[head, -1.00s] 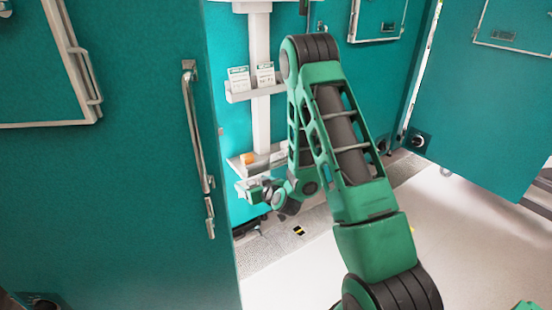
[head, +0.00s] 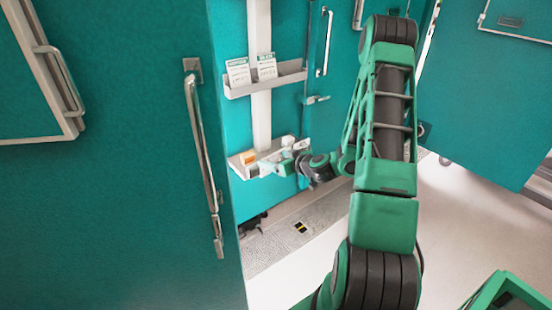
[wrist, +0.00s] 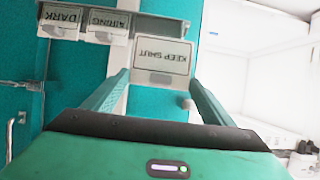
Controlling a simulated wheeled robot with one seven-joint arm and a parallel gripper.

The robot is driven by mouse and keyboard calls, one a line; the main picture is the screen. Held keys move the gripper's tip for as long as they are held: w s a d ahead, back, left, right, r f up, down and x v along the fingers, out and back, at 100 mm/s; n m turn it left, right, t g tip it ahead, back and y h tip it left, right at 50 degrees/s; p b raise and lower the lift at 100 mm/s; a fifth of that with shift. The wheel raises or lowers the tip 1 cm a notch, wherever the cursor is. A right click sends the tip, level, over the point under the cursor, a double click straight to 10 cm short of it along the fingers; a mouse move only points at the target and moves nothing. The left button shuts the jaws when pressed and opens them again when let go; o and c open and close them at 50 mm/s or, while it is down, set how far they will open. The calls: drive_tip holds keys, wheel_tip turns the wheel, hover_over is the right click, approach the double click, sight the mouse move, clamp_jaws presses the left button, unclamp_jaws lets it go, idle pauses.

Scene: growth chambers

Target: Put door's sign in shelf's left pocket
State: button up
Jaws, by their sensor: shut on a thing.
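In the wrist view a pale sign reading KEEP SHUT (wrist: 163,60) is held between the two fingers of my gripper (wrist: 160,78), its lettering upside down. Two other signs, DARK (wrist: 62,17) and AIRING (wrist: 106,24), show at the upper left, beside the held sign. In the head view two white cards (head: 238,72) (head: 267,66) stand in the upper shelf (head: 265,84) on the pale post. My gripper (head: 272,167) is at the lower shelf (head: 240,166), below those cards. The held sign is too small to make out clearly there.
An orange item (head: 249,158) sits on the lower shelf. A large teal door with a long handle (head: 200,150) stands at the left, close to the shelves. Another teal panel (head: 480,120) is at the right.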

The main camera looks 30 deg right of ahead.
sight(276, 157)
drive_tip(key=shift+w+d+f, duration=0.2)
drive_tip(key=shift+w+d, duration=0.3)
drive_tip(key=shift+w, duration=0.05)
drive_tip(key=shift+w+d+f, duration=0.1)
drive_tip(key=shift+w+f, duration=0.1)
drive_tip(key=shift+w, duration=0.6)
drive_tip(key=r+x, duration=0.1)
drive_tip(key=x, duration=0.7)
drive_tip(key=shift+w+r, duration=0.25)
drive_tip(key=shift+w, duration=0.05)
drive_tip(key=shift+d, duration=0.15)
drive_tip(key=shift+s, duration=0.1)
drive_tip(key=shift+f, duration=2.5)
idle(2.8)
